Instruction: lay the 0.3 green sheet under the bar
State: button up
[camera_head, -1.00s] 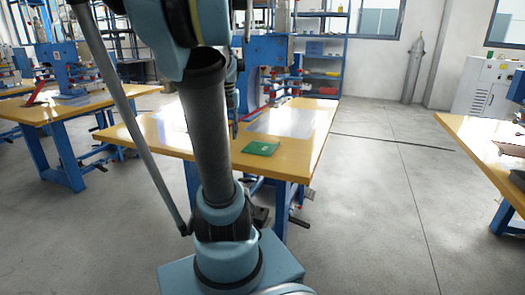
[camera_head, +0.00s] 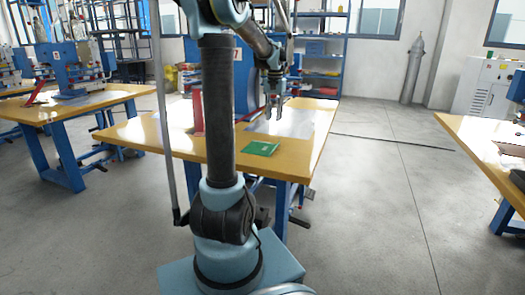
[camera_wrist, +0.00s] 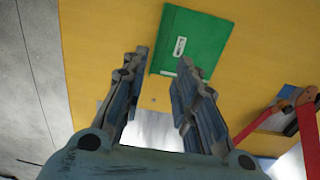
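The green sheet (camera_head: 261,148) lies flat near the front edge of the yellow table (camera_head: 285,165). In the wrist view the green sheet (camera_wrist: 190,42) shows a small white label and lies beyond my fingertips. My gripper (camera_head: 275,112) is above the table, behind the sheet in the head view. In the wrist view my gripper (camera_wrist: 163,62) has its two fingers apart with nothing between them. The bar cannot be clearly made out; my arm hides much of the blue machine (camera_head: 246,75) at the table's back.
A clear sheet (camera_head: 290,122) lies on the table behind the green one. Red levers (camera_wrist: 285,110) show at the right in the wrist view. Another table (camera_head: 470,130) stands at the right, and one with a blue press (camera_head: 75,65) at the left. Open floor lies between.

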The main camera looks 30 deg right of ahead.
aim_at(274, 145)
notch_tip(274, 145, down, 10)
jog(key=shift+r, duration=0.1)
jog(key=shift+s+d+f, duration=0.1)
jog(key=shift+d+f, duration=0.05)
jog(key=shift+f, duration=1.25)
jog(key=shift+d+f, duration=0.1)
jog(key=shift+f, duration=1.25)
grip_shut()
